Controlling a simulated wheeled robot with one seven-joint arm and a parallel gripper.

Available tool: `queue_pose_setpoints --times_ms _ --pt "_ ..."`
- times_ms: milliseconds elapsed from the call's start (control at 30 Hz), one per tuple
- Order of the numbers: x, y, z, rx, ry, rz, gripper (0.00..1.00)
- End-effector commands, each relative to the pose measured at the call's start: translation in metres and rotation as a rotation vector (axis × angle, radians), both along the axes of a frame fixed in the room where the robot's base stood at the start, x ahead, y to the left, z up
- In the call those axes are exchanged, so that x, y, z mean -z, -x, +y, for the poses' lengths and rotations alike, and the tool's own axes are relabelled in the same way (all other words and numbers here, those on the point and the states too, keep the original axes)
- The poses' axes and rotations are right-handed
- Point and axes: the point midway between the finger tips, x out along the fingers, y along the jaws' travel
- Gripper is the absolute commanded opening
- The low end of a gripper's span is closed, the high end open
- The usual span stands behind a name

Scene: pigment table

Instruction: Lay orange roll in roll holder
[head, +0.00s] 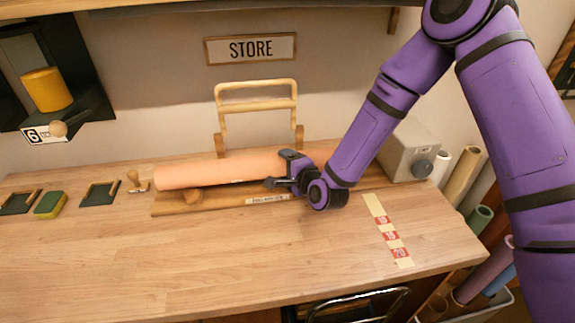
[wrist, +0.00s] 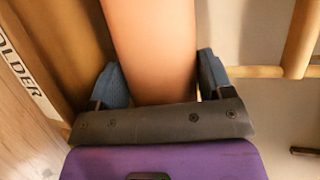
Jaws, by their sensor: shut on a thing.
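The orange roll (head: 220,171) is a long pale-orange cylinder lying lengthwise over the roll holder. The roll holder (head: 170,209) is a low wooden base with a label on its front edge and a rounded wooden support under the roll's left part. My gripper (head: 284,170) is shut around the roll right of its middle. In the wrist view the roll (wrist: 150,45) passes between the two blue-grey fingers (wrist: 158,80). My arm hides the roll's right end and the holder's right part. I cannot tell whether the roll touches its supports.
A wooden frame (head: 257,105) stands behind the roll under the STORE sign (head: 250,48). A grey box (head: 408,150) stands to the right. A marked strip (head: 388,230), a stamp (head: 137,181) and a green-yellow sponge (head: 50,205) lie on the table. The front left table is clear.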

Motion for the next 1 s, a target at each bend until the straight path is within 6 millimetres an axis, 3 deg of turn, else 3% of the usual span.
queue_pose_setpoints --times_ms 333,367,467,833,1000 --pt "0.001 -0.001 0.001 -0.001 -0.002 -0.002 0.45" --pt "0.001 -0.001 0.001 -0.001 -0.001 -0.002 0.76" --pt "0.001 -0.001 0.001 -0.001 -0.001 -0.002 0.99" --pt "0.003 0.001 -0.001 -0.002 0.003 0.005 1.0" --pt "0.0 0.013 -0.01 -0.002 0.004 0.006 1.0"
